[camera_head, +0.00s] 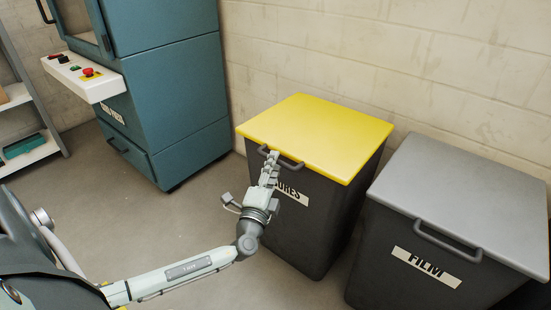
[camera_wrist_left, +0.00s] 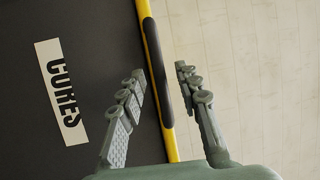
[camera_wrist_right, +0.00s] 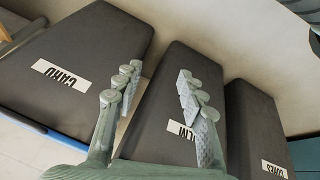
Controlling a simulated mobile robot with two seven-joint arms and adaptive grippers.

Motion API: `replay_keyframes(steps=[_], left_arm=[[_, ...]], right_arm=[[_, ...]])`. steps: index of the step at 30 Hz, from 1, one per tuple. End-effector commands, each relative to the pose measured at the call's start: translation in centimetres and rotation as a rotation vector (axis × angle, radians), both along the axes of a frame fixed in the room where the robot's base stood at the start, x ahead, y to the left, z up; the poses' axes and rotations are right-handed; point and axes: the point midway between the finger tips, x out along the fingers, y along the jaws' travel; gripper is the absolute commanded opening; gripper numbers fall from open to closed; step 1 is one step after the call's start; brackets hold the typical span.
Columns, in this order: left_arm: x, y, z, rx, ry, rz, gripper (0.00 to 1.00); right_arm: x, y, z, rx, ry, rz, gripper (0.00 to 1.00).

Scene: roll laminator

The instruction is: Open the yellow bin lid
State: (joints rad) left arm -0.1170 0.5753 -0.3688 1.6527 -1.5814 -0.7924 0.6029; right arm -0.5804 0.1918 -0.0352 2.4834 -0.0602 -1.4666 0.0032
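The yellow lid (camera_head: 318,132) lies closed on a dark grey bin (camera_head: 312,222) labelled CORES, partly hidden by my arm. A dark bar handle (camera_head: 291,163) is on the lid's front edge. My left gripper (camera_head: 269,160) is at the left end of this handle. In the left wrist view, my left gripper (camera_wrist_left: 160,72) is open, with one finger on each side of the handle (camera_wrist_left: 157,70) and visible gaps beside it. Contact is not clear. My right gripper (camera_wrist_right: 158,76) is open and empty in the right wrist view, facing bins; it does not show in the head view.
A grey-lidded FILM bin (camera_head: 456,196) stands close to the right of the yellow-lidded bin. A teal machine (camera_head: 170,85) with a white control panel (camera_head: 84,76) stands to the left. A wall is behind the bins. Floor (camera_head: 150,215) is clear in front.

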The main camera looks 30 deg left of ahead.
Motion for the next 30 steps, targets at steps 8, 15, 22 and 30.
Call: replay_keyframes(steps=[8,15,22,30], left_arm=[[2.1,0.7,0.4,0.0,0.001,0.0,0.33],[2.1,0.7,0.3,0.0,0.001,0.001,0.32],[2.1,0.7,0.3,0.0,0.001,0.001,0.04],[2.1,0.7,0.3,0.0,0.001,0.001,0.0]], right_arm=[[-1.2,-0.8,-0.3,-0.015,0.053,-0.02,0.4],[-1.2,-0.8,-0.3,-0.016,0.055,-0.02,0.4],[-1.2,-0.8,-0.3,-0.016,0.055,-0.02,0.4],[-1.2,-0.8,-0.3,-0.016,0.055,-0.02,0.4]])
